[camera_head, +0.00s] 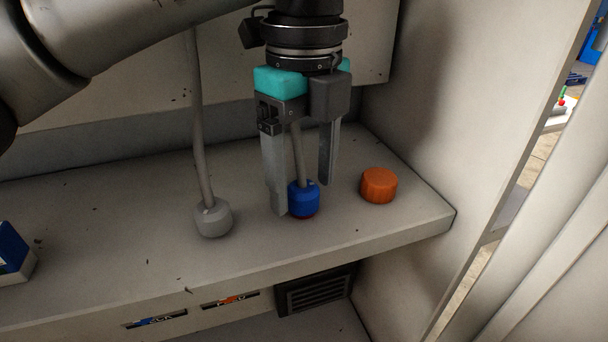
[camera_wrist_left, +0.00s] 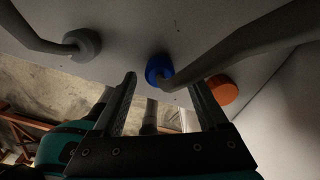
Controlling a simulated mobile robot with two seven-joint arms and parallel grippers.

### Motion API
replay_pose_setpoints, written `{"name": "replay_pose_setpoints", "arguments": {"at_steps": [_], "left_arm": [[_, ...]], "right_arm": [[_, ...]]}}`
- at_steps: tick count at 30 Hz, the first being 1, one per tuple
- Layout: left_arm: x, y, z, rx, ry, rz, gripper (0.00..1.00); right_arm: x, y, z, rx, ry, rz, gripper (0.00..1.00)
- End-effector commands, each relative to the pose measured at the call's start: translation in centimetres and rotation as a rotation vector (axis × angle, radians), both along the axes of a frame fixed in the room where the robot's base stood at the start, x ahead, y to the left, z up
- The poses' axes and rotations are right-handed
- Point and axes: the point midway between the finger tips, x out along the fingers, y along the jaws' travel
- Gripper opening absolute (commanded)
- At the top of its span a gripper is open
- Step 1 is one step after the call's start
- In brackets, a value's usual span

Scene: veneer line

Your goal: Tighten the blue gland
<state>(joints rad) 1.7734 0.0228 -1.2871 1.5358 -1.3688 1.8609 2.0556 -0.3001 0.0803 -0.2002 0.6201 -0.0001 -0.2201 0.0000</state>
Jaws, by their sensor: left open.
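The blue gland (camera_head: 303,199) stands on the grey shelf with a grey cable rising from its top and a thin red edge at its base. It also shows in the left wrist view (camera_wrist_left: 157,68), beyond the fingertips. My left gripper (camera_head: 301,198) points down over it and is open. One finger is at the gland's left and the other is to its right and a little higher, with the cable between them. I cannot tell whether the left finger touches the gland. My right gripper is in neither view.
A grey gland (camera_head: 213,219) with its own cable (camera_head: 198,110) stands to the left. An orange cap (camera_head: 378,185) sits to the right, near the side wall (camera_head: 430,110). A blue and white box (camera_head: 14,252) is at the far left.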

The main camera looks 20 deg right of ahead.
Motion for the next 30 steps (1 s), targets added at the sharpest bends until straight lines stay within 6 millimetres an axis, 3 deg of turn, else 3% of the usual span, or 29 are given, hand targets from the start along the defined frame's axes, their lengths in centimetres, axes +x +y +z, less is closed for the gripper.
{"name": "replay_pose_setpoints", "arguments": {"at_steps": [5, 13, 30], "left_arm": [[-0.01, 0.02, -1.08, 0.000, 0.000, -0.001, 0.76], [0.00, 0.01, -1.22, -0.001, 0.000, 0.000, 0.76], [0.00, 0.00, -1.17, 0.000, 0.000, -0.001, 0.13]], "right_arm": [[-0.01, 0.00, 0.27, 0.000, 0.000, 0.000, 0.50], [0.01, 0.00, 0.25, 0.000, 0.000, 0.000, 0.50], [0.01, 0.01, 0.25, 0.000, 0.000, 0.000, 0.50]]}}
